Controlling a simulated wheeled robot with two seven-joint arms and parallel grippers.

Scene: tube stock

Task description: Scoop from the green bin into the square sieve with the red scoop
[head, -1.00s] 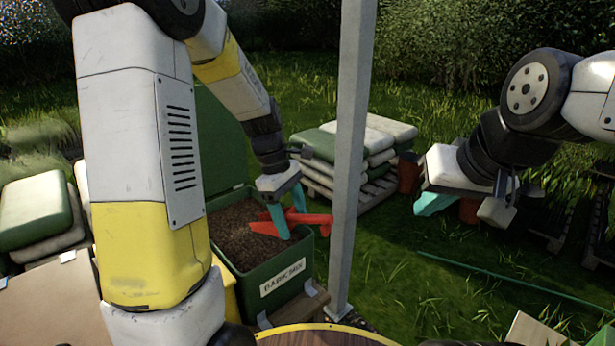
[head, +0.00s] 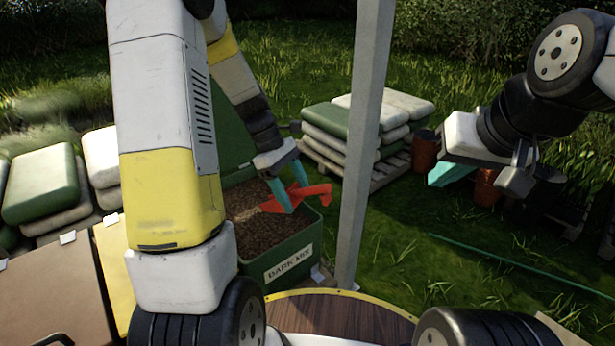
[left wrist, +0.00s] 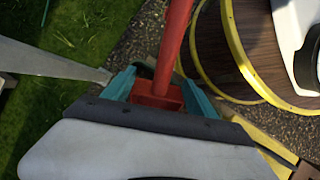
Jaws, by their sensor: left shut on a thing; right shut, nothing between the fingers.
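The green bin (head: 297,252) stands left of the post in the head view, its lid up, filled with dark brown mix. My left gripper (head: 288,203) is shut on the red scoop (head: 312,191), which is over the mix in that view. In the left wrist view the scoop's red handle (left wrist: 174,45) rises between the teal fingers of my left gripper (left wrist: 160,90). I cannot tell whether the scoop carries any mix. My right gripper (head: 450,174) is shut and empty at the right, over the grass. I see no square sieve in either view.
A grey post (head: 360,150) stands just right of the bin. Stacked bags (head: 350,125) lie on a pallet behind it. Red pots (head: 424,155) stand beyond. A round wooden top with a yellow rim (head: 340,316) is at the front. Other closed bins (head: 60,290) stand at the left.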

